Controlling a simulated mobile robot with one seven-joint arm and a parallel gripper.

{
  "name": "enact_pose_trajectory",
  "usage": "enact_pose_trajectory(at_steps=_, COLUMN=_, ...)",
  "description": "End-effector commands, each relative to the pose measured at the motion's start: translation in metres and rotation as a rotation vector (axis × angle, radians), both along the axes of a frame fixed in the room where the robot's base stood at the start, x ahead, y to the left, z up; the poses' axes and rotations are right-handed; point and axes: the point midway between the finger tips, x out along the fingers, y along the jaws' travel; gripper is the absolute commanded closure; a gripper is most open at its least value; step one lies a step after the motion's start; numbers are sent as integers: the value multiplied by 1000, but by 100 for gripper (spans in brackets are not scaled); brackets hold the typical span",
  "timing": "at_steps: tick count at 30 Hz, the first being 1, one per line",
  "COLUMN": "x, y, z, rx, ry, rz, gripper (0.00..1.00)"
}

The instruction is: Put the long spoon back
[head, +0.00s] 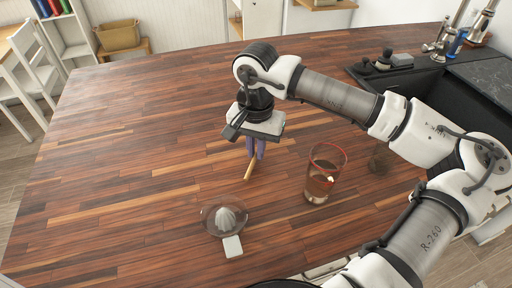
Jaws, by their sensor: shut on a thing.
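My gripper (256,150) points down over the middle of the wooden counter, with its purple-grey fingers shut on a thin, light wooden piece. This piece, seemingly the long spoon (249,171), sticks out below the fingers and slants down to the left. Its upper part is hidden by the fingers and the wrist. I cannot tell whether its lower end touches the counter. A clear tumbler with a red rim (325,172) stands upright to the right of my gripper, with a small pale thing inside near its bottom.
A glass citrus juicer (225,218) with a pale handle sits at the front left of the gripper. A dark see-through glass (382,159) stands right of the tumbler, under my arm. A dark sink (405,82) is at the back right. The counter's left side is clear.

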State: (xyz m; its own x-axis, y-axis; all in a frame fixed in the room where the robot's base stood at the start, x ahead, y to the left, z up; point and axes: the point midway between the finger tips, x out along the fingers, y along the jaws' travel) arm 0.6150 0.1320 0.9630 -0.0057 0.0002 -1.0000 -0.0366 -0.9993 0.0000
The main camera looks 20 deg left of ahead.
Motion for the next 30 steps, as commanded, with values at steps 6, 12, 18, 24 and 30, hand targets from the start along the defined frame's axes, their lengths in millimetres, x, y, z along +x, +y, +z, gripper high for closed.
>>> enact_pose_trajectory(at_steps=6, x=0, y=0, z=-1, rx=0, ry=0, rz=0, gripper=100)
enact_pose_trajectory(at_steps=12, x=0, y=0, z=-1, rx=0, ry=0, rz=0, gripper=77)
enact_pose_trajectory(at_steps=18, x=0, y=0, z=-1, rx=0, ry=0, rz=0, gripper=65)
enact_pose_trajectory(at_steps=24, x=0, y=0, z=0, rx=0, ry=-1, rz=0, gripper=65)
enact_pose_trajectory(at_steps=30, x=1, y=0, z=23, rx=0, ry=-4, rz=-2, gripper=65)
